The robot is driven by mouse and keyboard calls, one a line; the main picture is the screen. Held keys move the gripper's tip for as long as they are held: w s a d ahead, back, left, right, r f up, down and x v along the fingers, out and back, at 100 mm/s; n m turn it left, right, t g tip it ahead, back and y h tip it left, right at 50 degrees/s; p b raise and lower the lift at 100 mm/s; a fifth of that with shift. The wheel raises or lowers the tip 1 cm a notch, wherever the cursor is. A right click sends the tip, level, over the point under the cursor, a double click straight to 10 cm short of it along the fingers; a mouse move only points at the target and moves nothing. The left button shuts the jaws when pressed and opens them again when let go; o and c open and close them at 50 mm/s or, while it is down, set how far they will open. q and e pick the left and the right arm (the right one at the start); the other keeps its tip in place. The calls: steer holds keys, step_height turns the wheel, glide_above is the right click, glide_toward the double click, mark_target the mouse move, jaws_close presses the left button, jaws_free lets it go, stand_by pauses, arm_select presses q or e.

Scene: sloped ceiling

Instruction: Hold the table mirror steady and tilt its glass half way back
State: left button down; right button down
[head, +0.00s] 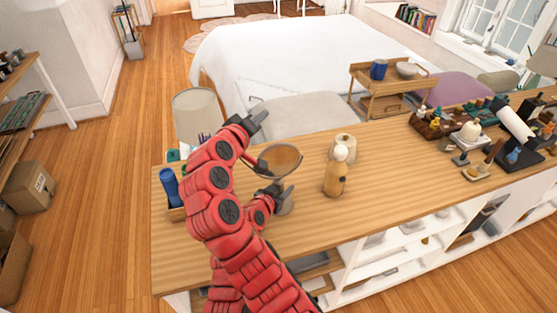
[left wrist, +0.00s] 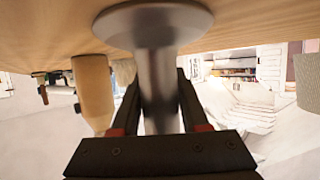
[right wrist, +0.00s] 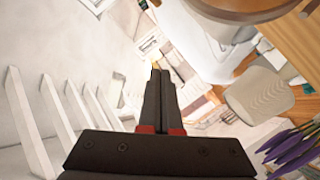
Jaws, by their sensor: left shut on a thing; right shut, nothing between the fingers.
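The table mirror's round glass (head: 279,159) leans back and shows as a wide oval reflecting brown wood. Its grey stand (head: 286,206) is on the wooden counter. My left gripper (head: 284,194) is shut on the stand's stem (left wrist: 157,85), just off the round base (left wrist: 152,22), which shows at the top of the left wrist view. My right gripper (head: 262,115) is shut and empty, above and behind the mirror's left edge. Its closed fingertips (right wrist: 160,72) show in the right wrist view, apart from a round rim at the top that appears to be the mirror.
A lampshade (head: 194,114) is behind my arms, and a blue bottle (head: 169,187) stands at the counter's left end. The counter (head: 400,165) is clear right of the pump bottle.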

step_height(320, 180, up, 2)
steer(key=d+m+g, duration=0.2)
steer(key=m, duration=0.2)
steer(key=m+g+y, duration=0.2)
steer(key=m+g, duration=0.6)
steer(key=m, duration=0.2)
glide_above(280, 154)
steer(key=s, duration=0.3)
step_height(280, 154, down, 2)
steer(key=f, duration=0.1)
step_height(280, 154, down, 7)
steer(key=shift+w+r, duration=0.1)
